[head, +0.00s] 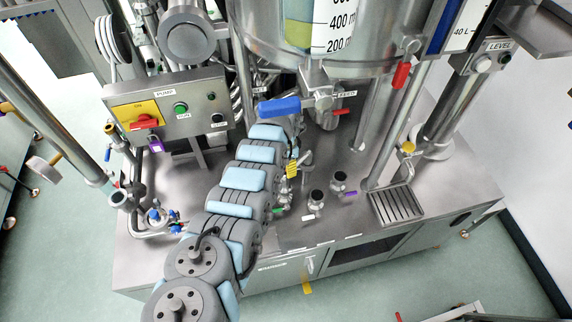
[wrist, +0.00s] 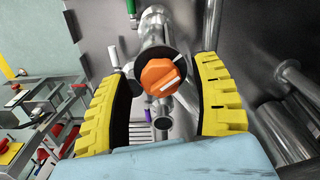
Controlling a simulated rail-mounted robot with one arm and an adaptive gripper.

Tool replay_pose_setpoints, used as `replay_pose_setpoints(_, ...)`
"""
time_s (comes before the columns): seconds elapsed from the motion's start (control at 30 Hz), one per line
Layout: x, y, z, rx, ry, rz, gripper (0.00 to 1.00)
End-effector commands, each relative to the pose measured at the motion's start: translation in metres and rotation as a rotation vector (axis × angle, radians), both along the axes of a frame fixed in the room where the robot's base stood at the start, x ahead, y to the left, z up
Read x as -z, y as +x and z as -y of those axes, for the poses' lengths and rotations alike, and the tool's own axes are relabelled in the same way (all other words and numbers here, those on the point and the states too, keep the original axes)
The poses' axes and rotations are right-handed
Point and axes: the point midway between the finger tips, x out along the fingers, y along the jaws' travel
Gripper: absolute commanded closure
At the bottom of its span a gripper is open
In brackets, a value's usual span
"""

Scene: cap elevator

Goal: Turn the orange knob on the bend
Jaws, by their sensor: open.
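The orange knob (wrist: 161,76) shows in the wrist view on the end of a metal pipe bend (wrist: 153,30). It carries a pale stripe mark. My gripper (wrist: 165,85) is open, with one yellow ridged finger on each side of the knob. Gaps show between the fingers and the knob, and how far off it is in depth I cannot tell. In the head view my arm reaches down to the machine's bench and my gripper (head: 291,168) shows only in part. The orange knob is hidden there behind my arm.
A blue-handled valve (head: 280,107) sits just above my arm, under the large steel tank (head: 345,60). A control box (head: 170,110) with a red switch stands at left. Small black-topped fittings (head: 316,197) and a drain grate (head: 397,205) are to the right on the steel bench.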

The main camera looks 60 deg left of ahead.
Motion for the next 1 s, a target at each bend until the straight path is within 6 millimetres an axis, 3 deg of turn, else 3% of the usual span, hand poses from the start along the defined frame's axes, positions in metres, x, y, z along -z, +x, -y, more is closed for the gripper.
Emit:
replay_pose_setpoints(0.3,0.0006,-0.0001,-0.0001,0.0,0.0,0.0,0.39)
replay_pose_setpoints(0.5,0.0005,-0.0001,-0.0003,0.0,0.001,0.0,0.96)
replay_pose_setpoints(0.53,0.0005,-0.0001,-0.0003,0.0,0.001,0.0,1.0)
replay_pose_setpoints(1.0,0.0,0.0001,-0.0006,-0.064,0.002,0.001,1.0)
